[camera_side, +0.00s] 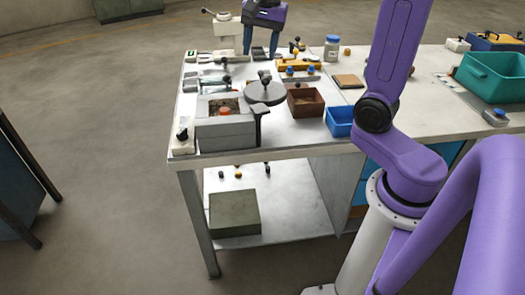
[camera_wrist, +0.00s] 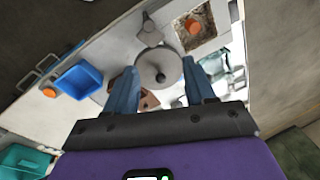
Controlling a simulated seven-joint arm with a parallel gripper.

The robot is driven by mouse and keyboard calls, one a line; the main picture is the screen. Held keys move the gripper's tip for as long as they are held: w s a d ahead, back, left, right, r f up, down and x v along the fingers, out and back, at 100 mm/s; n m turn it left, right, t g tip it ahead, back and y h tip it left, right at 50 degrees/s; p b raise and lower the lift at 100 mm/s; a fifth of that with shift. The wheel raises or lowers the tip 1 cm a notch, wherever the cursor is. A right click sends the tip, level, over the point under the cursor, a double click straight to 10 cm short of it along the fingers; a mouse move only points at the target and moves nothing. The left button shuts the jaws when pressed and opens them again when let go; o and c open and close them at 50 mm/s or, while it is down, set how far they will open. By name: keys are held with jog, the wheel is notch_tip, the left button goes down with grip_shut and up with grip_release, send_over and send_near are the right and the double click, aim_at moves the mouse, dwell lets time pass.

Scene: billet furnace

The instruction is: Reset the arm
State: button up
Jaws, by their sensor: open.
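My gripper (camera_side: 261,45) is open and empty, raised above the back left part of the bench. In the wrist view its two blue fingers (camera_wrist: 159,68) are spread apart, with the round grey lid (camera_wrist: 150,60) below and beyond them. In the side view the lid (camera_side: 262,95) with its dark knob appears beside the square grey furnace (camera_side: 226,135). The furnace is open at the top, and an orange-topped piece (camera_side: 225,111) shows in its opening. The opening also shows in the wrist view, with an orange spot (camera_wrist: 194,26) in it.
A brown box (camera_side: 305,108) and a blue bin (camera_side: 340,128) stand right of the lid. A yellow-orange rack (camera_side: 298,66), a jar (camera_side: 332,48) and small tools crowd the back and left. A teal crate (camera_side: 490,85) is far right. The bench front edge (camera_side: 270,155) is clear.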

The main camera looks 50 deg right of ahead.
jog(key=s+a+f+n, duration=0.3)
jog(key=s+n, duration=0.5)
jog(key=s+a+f+n+g, duration=0.1)
jog(key=s+a+f+n, duration=0.2)
jog(key=s+n, duration=0.6)
jog(key=s+a+f+n, duration=0.4)
jog(key=s+f+n, duration=0.1)
jog(key=s+n, duration=0.3)
jog(key=shift+s+g, duration=0.3)
jog(key=shift+s, duration=0.05)
